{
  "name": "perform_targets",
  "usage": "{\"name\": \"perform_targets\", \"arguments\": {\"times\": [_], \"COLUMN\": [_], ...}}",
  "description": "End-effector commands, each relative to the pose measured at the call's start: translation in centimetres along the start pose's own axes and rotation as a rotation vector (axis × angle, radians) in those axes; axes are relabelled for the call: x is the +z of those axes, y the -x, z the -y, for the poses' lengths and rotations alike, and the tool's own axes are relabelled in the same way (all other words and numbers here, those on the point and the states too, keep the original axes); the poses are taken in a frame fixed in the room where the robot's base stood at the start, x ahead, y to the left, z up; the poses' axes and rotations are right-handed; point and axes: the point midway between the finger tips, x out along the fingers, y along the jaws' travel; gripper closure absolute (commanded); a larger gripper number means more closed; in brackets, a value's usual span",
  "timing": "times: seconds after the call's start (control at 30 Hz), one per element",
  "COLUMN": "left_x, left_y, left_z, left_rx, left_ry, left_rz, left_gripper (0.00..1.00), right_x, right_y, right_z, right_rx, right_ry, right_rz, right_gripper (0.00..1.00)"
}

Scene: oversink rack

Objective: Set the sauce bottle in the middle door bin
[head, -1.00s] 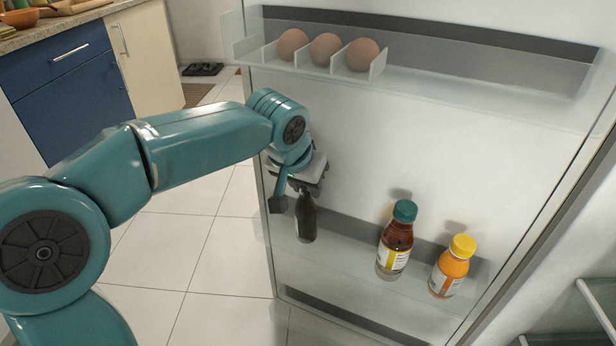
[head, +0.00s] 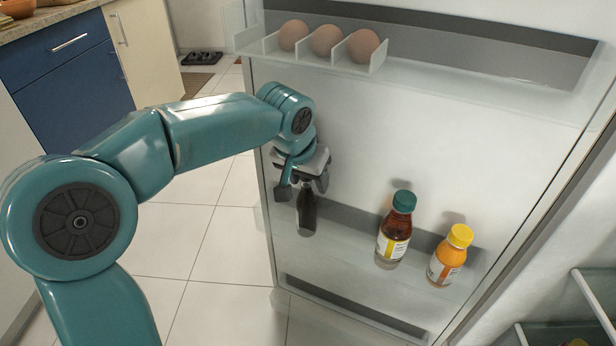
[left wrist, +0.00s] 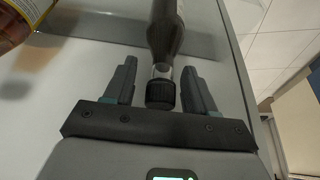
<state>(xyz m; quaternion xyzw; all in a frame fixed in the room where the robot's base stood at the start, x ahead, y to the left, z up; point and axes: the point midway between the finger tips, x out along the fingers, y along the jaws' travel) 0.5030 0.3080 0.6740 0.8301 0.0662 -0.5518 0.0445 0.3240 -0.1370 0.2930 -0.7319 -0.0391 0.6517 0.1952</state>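The dark sauce bottle (head: 307,212) stands upright at the left end of the middle door bin (head: 345,221), the one with the other bottles. My left gripper (head: 301,188) is just above it, pointing down, with its fingers spread around the bottle's top. In the left wrist view the bottle's black cap (left wrist: 160,94) sits between the two open fingers (left wrist: 160,88), with a visible gap on each side. The bottle's cap is partly hidden in the head view. My right gripper is not in view.
A brown bottle with a green cap (head: 395,232) and an orange bottle with a yellow cap (head: 449,257) stand to the right in the same bin. An egg holder (head: 378,62) with eggs is on the upper door shelf. A blue cabinet (head: 75,85) is at back left.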

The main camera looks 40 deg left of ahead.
Motion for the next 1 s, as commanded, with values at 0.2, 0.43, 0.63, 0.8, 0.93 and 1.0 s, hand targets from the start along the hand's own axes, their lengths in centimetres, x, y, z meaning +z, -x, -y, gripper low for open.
{"name": "perform_targets", "arguments": {"times": [0.2, 0.43, 0.63, 0.8, 0.93, 1.0], "left_x": [-0.1, -0.4, -0.4, -0.2, -0.1, -0.1], "left_y": [0.4, 4.7, 9.3, 11.6, 12.3, 12.3], "left_z": [0.0, 0.0, 0.0, 0.0, 0.0, 0.0], "left_rx": [0.000, 0.001, 0.001, 0.001, 0.000, 0.000], "left_ry": [0.000, 0.000, 0.000, 0.000, 0.000, 0.000], "left_rz": [0.000, -0.004, -0.003, -0.001, 0.000, 0.000], "left_gripper": [0.44, 0.44, 0.44, 0.44, 0.44, 0.44], "right_x": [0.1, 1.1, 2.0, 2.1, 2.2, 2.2], "right_y": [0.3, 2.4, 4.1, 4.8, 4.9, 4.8], "right_z": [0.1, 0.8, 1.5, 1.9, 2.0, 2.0], "right_rx": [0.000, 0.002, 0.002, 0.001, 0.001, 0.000], "right_ry": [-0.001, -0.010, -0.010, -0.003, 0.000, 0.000], "right_rz": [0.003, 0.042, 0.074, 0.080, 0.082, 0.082], "right_gripper": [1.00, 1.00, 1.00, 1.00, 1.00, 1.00]}}
